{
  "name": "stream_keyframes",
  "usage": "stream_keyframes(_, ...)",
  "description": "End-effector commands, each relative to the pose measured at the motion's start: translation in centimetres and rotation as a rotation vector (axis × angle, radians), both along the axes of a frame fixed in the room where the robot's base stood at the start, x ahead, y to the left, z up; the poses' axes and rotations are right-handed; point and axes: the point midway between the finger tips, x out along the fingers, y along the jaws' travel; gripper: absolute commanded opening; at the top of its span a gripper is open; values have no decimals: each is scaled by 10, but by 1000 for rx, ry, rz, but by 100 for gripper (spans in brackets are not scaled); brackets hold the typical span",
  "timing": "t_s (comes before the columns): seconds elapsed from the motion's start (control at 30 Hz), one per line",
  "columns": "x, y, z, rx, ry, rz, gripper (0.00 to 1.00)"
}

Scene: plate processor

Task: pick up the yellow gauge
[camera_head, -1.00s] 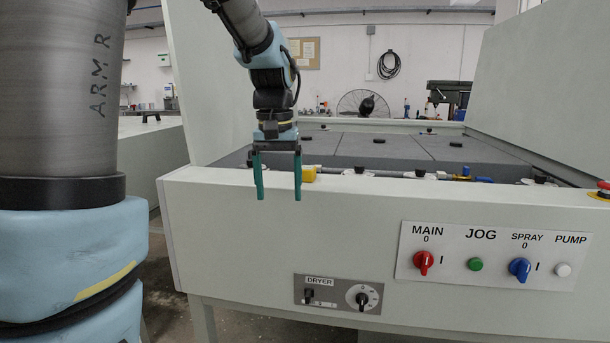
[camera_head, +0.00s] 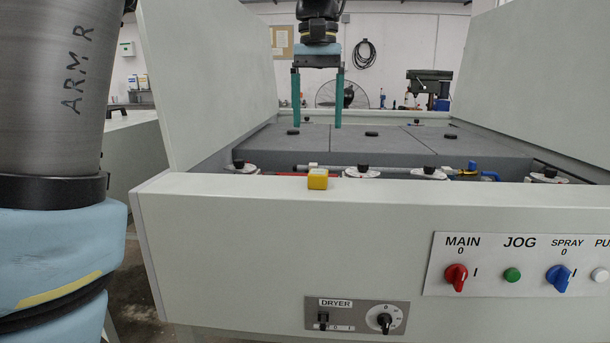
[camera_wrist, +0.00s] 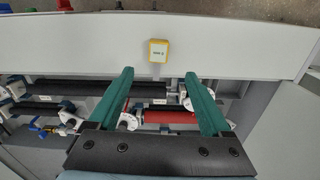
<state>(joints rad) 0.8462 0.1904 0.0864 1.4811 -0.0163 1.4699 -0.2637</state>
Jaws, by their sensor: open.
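The yellow gauge (camera_head: 318,179) is a small yellow block on the top ledge of the machine's front panel. In the wrist view the gauge (camera_wrist: 159,50) shows a pale labelled face and lies on the light ledge, beyond the fingertips and roughly midway between them. My gripper (camera_head: 317,126) has two green fingers pointing down, spread apart with nothing between them. In the head view it hangs above the machine, higher than the gauge. In the wrist view the open fingers (camera_wrist: 158,76) extend over the rollers toward the ledge.
The machine's front panel (camera_head: 250,230) carries a red MAIN knob (camera_head: 456,277), a green JOG button (camera_head: 512,275) and a blue SPRAY knob (camera_head: 560,278). Behind the ledge lie rollers, including a red one (camera_wrist: 168,117), and dial discs. Tall side panels (camera_head: 205,80) flank the bed.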

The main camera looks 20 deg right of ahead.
Motion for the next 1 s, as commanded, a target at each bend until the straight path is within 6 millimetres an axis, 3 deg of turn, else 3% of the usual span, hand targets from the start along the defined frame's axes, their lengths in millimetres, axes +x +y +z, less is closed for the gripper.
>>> stream_keyframes(0.2,-1,0,-34,3,4,0,82)
stream_keyframes(0.47,-1,0,-55,1,3,0,82)
stream_keyframes(0.73,-3,-2,-92,3,4,0,82)
stream_keyframes(1.0,-2,-2,-103,-1,0,0,82)
